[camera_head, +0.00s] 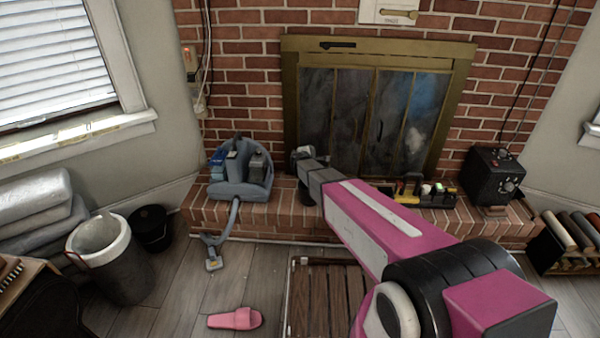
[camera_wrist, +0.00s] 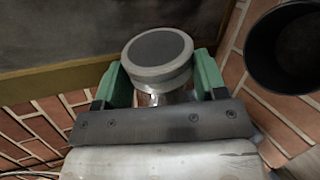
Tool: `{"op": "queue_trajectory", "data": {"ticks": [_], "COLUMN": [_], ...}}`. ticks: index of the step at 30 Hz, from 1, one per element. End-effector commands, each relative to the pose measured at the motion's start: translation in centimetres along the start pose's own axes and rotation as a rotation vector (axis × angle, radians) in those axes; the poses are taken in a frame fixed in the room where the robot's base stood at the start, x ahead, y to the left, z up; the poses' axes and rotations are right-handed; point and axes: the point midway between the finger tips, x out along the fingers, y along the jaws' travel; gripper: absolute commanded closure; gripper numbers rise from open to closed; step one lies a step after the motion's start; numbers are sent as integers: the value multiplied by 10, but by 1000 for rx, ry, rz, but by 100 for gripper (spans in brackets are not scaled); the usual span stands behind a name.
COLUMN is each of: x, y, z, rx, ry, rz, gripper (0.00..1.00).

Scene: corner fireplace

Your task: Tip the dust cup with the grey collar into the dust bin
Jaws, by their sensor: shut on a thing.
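The dust cup (camera_wrist: 158,55) shows a dark round top and a light grey collar in the wrist view. My gripper (camera_wrist: 162,78) is shut on it, with one green finger on each side. In the head view my gripper (camera_head: 304,158) is over the brick hearth, in front of the fireplace doors. The cup is small and hard to make out there. A lined grey bin (camera_head: 118,270) and a smaller black bin (camera_head: 151,229) stand on the floor at left. I cannot tell which is the dust bin. Both are well apart from my gripper.
A dark round open container (camera_wrist: 290,55) is beside the cup at right in the wrist view. A blue-grey vacuum (camera_head: 240,175) sits on the hearth (camera_head: 205,212), its hose reaching the floor. A pink slipper (camera_head: 235,318) and slatted wood (camera_head: 325,300) lie on the floor.

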Motion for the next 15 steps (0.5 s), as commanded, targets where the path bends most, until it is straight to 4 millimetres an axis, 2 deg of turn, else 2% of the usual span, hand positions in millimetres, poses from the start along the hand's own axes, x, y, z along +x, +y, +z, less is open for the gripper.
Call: {"op": "queue_trajectory", "data": {"ticks": [1,6,10,15], "x": [3,2,1,-1], "y": [-17,-56,-71,-71], "z": [-15,-46,-58,-60], "rx": [-22,-73,-93,-138], "ry": [11,39,52,39], "rz": [2,19,27,34], "gripper": [60,60,60,60]}}
